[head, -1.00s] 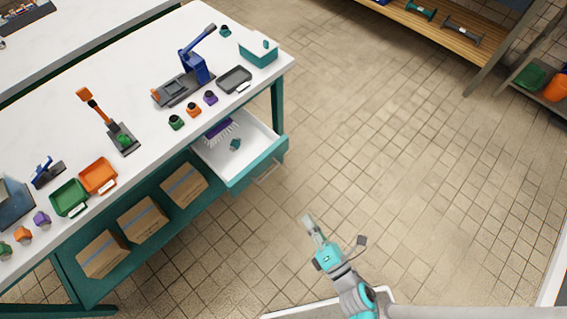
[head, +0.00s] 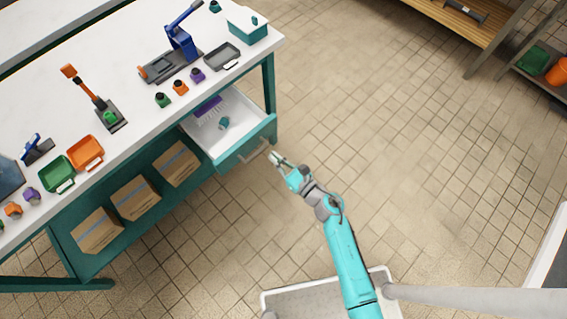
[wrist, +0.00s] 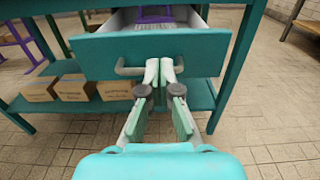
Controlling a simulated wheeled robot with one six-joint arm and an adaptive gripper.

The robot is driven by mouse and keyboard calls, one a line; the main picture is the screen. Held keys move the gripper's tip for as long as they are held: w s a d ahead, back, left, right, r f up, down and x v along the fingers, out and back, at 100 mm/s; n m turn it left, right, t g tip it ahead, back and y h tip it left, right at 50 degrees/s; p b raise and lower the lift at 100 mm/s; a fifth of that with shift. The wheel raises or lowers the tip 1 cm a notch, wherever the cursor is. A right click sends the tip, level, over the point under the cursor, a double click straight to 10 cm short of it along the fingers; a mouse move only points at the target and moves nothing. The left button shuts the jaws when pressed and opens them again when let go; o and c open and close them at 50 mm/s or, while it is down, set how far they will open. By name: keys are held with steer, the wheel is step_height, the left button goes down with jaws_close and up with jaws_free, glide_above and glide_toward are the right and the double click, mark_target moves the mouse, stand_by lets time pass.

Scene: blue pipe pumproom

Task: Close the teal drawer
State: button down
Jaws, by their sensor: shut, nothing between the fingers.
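The teal drawer (head: 246,144) is pulled out from under the white worktop. Its white inside holds a purple brush (head: 209,108) and a small teal part (head: 223,123). In the wrist view the drawer front (wrist: 200,50) faces me, with a pale bar handle (wrist: 128,71) across it. My gripper (head: 275,157) is shut and empty, just in front of the drawer front near the handle. In the wrist view its fingertips (wrist: 159,70) overlap the handle's middle and hide part of it. I cannot tell whether they touch it.
The workbench (head: 120,55) carries a blue press (head: 182,45), a grey tray (head: 222,56) and coloured bins. Cardboard boxes (head: 136,198) stand on the shelf below. The tiled floor (head: 400,150) to the right is clear.

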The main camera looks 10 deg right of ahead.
mark_target(252, 137)
steer(key=x, duration=0.8)
steer(key=shift+w+a, duration=0.1)
steer(key=shift+a, duration=0.05)
steer(key=shift+w+a, duration=0.1)
